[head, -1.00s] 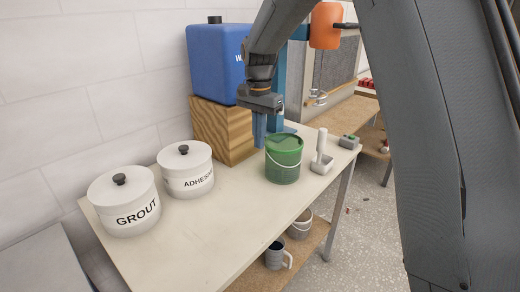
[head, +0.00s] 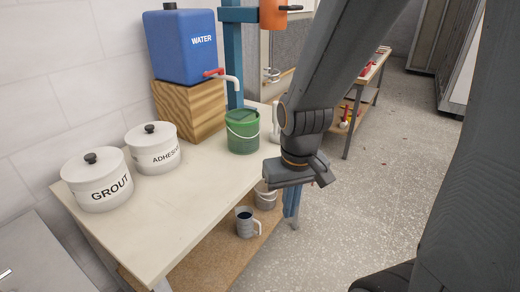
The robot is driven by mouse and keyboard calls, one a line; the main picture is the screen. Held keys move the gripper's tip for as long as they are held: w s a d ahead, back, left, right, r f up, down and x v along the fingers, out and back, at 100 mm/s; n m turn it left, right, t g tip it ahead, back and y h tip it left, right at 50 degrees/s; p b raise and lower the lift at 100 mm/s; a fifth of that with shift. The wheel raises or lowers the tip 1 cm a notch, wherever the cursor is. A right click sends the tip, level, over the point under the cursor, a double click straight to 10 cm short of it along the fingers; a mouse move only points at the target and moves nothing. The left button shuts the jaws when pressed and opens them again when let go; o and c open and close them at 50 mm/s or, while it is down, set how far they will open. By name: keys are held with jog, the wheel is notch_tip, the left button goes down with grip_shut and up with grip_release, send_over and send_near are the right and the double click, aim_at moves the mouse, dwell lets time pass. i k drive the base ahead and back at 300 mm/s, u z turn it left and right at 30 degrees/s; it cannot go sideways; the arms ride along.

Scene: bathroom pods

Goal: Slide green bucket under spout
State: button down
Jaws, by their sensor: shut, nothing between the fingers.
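The green bucket (head: 243,136) stands upright on the bench, near its right end, with its wire handle hanging across the front. The white spout (head: 234,86) curves down from a red tap (head: 213,73) on the blue water tank (head: 184,45). In the picture the spout's tip is just above the bucket's rear rim; whether it is over the opening in depth is unclear.
The tank sits on a wooden block (head: 190,112). White GROUT (head: 97,182) and ADHESIVE (head: 153,150) pots stand at left. A blue post (head: 235,60) rises behind the bucket. A mug (head: 245,223) stands on the lower shelf. The front of the bench top is clear.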

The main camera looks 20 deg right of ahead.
aim_at(243, 126)
jog(key=z, duration=0.85)
jog(key=i, duration=0.65)
jog(key=u, duration=0.75)
jog(key=i, duration=0.4)
jog(key=u, duration=0.3)
